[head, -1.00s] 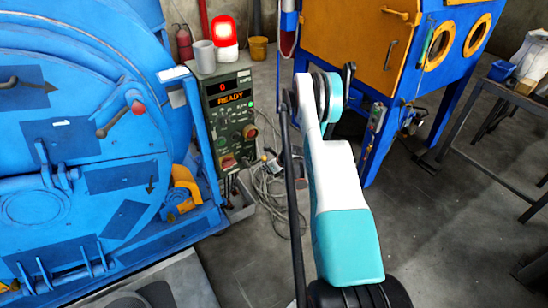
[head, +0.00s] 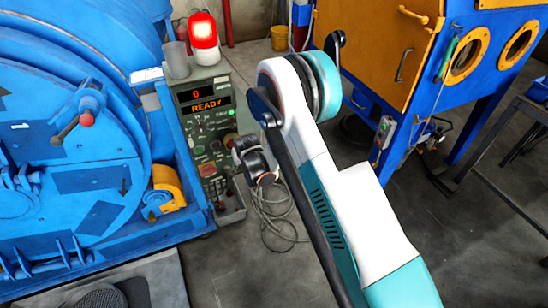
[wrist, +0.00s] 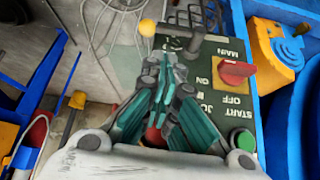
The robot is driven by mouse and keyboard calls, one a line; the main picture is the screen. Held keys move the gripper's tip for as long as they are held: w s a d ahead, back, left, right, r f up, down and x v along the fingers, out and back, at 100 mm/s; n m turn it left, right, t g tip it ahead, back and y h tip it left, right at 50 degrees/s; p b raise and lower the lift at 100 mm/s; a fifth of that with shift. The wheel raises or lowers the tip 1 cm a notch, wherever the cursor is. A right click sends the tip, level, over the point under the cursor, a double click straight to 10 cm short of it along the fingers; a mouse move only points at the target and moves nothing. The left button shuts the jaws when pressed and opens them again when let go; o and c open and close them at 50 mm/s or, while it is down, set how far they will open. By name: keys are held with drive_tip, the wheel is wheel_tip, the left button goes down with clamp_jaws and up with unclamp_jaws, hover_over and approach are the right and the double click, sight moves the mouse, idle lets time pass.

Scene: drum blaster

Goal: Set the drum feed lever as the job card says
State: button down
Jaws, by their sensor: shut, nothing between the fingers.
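A green control cabinet (head: 222,80) stands right of the blue drum machine (head: 75,160); its display (head: 206,105) reads 0 and READY. My gripper (head: 258,165) is in front of the cabinet's lower panel. In the wrist view my gripper (wrist: 165,70) is shut and empty over the panel. A yellow ball knob (wrist: 147,27) shows just beyond the fingertips; I cannot tell if it tops the feed lever. A red main switch (wrist: 234,72) and a green start button (wrist: 241,141) lie to the right. A red knob (wrist: 155,135) shows partly behind the fingers. I cannot read a job card.
A lever with a red knob (head: 87,120) is on the drum's round door. A lit red beacon (head: 203,28) and grey cup (head: 177,60) top the cabinet. Cables (head: 280,215) lie on the floor beside it. A blue and orange cabinet (head: 375,45) stands at right.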

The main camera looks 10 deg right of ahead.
drive_tip(key=shift+n, duration=0.6)
drive_tip(key=b+x, duration=0.3)
drive_tip(key=x, duration=0.6)
drive_tip(key=shift+w+a+f+b, duration=0.15)
drive_tip(key=shift+w+b, duration=0.15)
drive_tip(key=shift+b, duration=0.05)
drive_tip(key=shift+d+f+b, duration=0.15)
drive_tip(key=shift+f+b, duration=0.15)
drive_tip(key=shift+f, duration=0.15)
drive_tip(key=shift+d+f+b, duration=0.2)
drive_tip(key=shift+f+b, duration=0.1)
drive_tip(key=shift+f, duration=0.2)
drive_tip(key=shift+r, duration=0.2)
